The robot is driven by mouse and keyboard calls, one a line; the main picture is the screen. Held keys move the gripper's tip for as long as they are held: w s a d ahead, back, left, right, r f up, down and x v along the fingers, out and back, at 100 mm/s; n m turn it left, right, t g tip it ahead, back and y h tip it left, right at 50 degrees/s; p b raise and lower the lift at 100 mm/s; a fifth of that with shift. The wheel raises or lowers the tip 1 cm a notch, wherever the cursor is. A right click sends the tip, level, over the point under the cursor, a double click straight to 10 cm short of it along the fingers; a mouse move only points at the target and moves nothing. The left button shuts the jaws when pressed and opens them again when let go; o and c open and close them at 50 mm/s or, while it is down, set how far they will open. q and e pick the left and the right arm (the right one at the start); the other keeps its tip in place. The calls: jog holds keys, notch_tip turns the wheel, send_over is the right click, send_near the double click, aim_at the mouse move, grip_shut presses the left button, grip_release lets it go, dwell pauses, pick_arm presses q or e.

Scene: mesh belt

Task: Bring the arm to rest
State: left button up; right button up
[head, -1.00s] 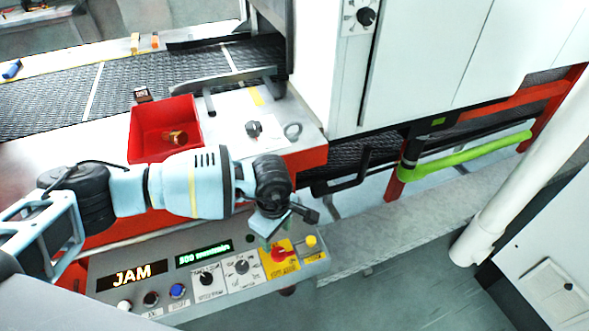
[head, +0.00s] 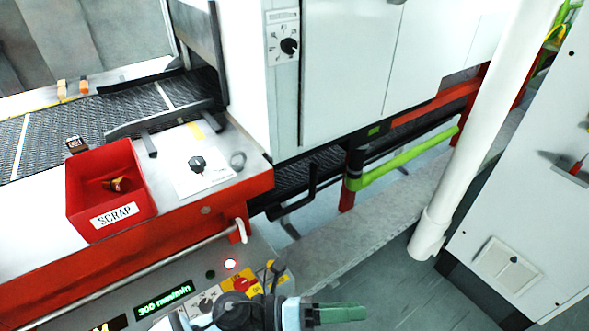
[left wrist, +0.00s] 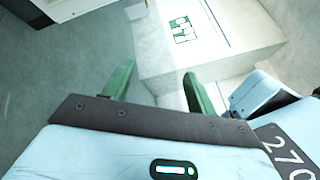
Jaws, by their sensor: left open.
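My left gripper (head: 340,314) is at the bottom edge of the head view, in front of the control panel and past its right end. Its green fingers point right and hold nothing. In the left wrist view the two green fingers (left wrist: 155,80) stand wide apart with nothing between them, over grey floor and a pale box-shaped surface. Most of my left arm is below the head view's edge. My right gripper is in neither view.
A red scrap bin (head: 85,205) holds a brass-coloured piece. A white pipe (head: 470,150) and cabinet (head: 520,215) stand right. Grey floor lies between.

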pick_arm(q)
jog(key=w+a+f+n+t+y, duration=0.1)
jog(key=a+f+n+t+y, duration=0.5)
jog(key=n, duration=0.8)
jog(key=w+a+f+n+t+y, duration=0.2)
jog(key=a+n+t+y, duration=0.2)
jog(key=a+n+t, duration=0.7)
jog(key=s+a+f+n+g+y, duration=0.3)
jog(key=s+a+f+n+g, duration=0.1)
jog(key=s+a+f+n, duration=0.2)
jog(key=s+a+f+n+g+y+p, duration=0.1)
jog(key=s+a+f+n+g+y, duration=0.3)
jog(key=s, duration=0.7)
notch_tip(320, 180, down, 4)
jog(key=a+n, duration=0.2)
jog(key=n, duration=0.2)
jog(key=shift+f+n+g, duration=0.15)
jog(key=shift+n+g, duration=0.15)
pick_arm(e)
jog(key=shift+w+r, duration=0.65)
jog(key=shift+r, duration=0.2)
